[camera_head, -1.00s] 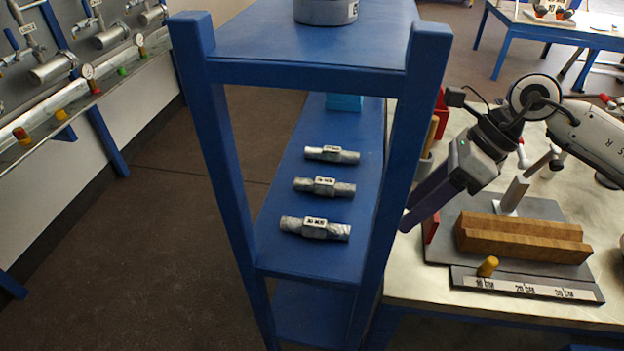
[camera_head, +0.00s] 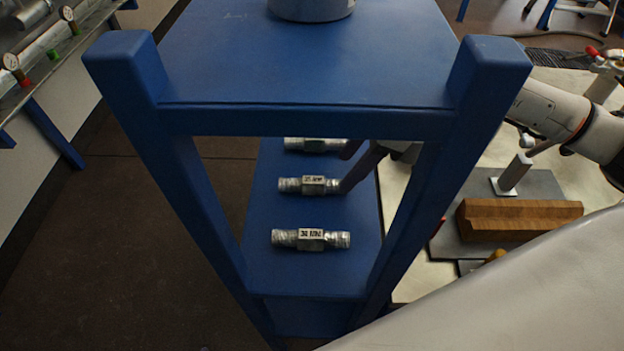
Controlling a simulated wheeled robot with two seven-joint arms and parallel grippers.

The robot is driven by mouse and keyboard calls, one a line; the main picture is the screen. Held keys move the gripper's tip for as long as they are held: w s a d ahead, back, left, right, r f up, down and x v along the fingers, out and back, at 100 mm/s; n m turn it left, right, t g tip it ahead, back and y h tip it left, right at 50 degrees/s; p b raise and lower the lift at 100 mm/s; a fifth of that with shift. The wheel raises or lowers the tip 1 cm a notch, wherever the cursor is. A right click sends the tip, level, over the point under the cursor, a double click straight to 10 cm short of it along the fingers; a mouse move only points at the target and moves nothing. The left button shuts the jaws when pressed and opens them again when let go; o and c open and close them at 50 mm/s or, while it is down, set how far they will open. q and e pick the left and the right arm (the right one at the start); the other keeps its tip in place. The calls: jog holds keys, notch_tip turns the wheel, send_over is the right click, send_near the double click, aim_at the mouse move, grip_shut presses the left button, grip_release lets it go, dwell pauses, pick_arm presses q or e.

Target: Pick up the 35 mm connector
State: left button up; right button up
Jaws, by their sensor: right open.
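Three silvery connectors lie in a row on the blue middle shelf (camera_head: 262,215). The front connector (camera_head: 284,237) has a label that seems to read 30 MM. The middle connector (camera_head: 290,185) has a label that looks like 35 MM or 25 MM; it is too small to be sure. The far connector (camera_head: 318,145) is partly hidden by the rack's upper bar, and its label is hidden. My right gripper (camera_head: 344,171) reaches in from the right, open, with its dark fingers at the right ends of the middle and far connectors. I cannot tell whether they touch. My left gripper is out of view.
The blue rack's top board (camera_head: 310,75) and right post (camera_head: 440,190) stand close around my right arm. A grey vessel (camera_head: 312,8) sits on top. A table at the right bears a wooden block (camera_head: 515,220). A large pale surface fills the lower right corner.

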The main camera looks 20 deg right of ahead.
aim_at(335, 181)
jog(key=shift+a+f, duration=0.2)
jog(key=shift+f, duration=0.1)
jog(key=x, duration=0.2)
jog(key=p+x, duration=0.1)
jog(key=x, duration=0.1)
jog(key=shift+s+a, duration=0.1)
jog(key=shift+a, duration=0.3)
jog(key=shift+f, duration=0.35)
jog(key=c, duration=1.2)
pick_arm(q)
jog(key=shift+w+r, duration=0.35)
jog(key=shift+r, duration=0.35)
pick_arm(e)
grip_shut()
